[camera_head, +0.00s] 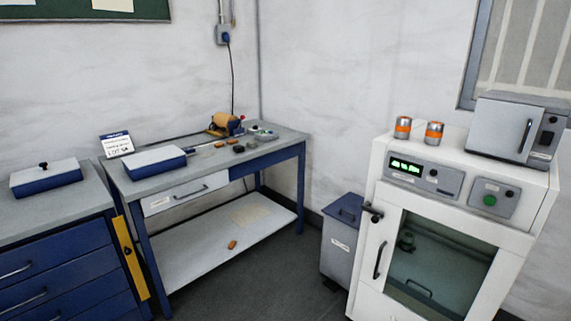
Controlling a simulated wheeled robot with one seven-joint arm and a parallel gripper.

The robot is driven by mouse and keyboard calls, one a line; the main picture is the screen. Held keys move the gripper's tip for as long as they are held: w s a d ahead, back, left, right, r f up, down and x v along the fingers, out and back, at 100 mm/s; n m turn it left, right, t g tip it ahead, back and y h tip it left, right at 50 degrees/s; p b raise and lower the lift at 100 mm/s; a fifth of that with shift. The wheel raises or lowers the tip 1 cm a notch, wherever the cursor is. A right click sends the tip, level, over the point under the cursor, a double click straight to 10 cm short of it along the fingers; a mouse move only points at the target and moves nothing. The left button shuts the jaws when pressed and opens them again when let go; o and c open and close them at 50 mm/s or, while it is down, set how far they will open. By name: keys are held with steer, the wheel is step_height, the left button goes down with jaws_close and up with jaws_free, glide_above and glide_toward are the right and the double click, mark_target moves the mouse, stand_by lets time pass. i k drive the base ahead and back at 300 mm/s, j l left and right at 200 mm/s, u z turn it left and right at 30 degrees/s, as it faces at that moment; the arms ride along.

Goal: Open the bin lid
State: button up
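The bin (340,247) is a grey upright box with a white label on its front. It stands on the floor between the workbench and the white cabinet. Its blue lid (344,208) is shut, with what looks like a small dark handle on top. The bin's right side is partly hidden by the white cabinet. My gripper is not in view.
A white cabinet (457,215) with a glass door and a protruding handle stands close at the bin's right. A blue-legged workbench (285,138) with a lower shelf (190,258) stands at its left. The dark floor (275,285) in front of the bin is clear.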

mark_target(346, 209)
steer(key=i+j+u, duration=0.1)
steer(key=i+u, duration=0.2)
steer(key=i, duration=0.75)
steer(key=i+l+u, duration=0.15)
steer(key=i+u, duration=0.15)
steer(key=i, duration=0.8)
steer(key=i+j+z, duration=0.1)
steer(key=i+z, duration=0.3)
steer(key=i, duration=0.15)
steer(key=i+j+z, duration=0.8)
steer(key=i, duration=0.2)
steer(key=i+j+z, duration=0.4)
steer(key=j, duration=0.1)
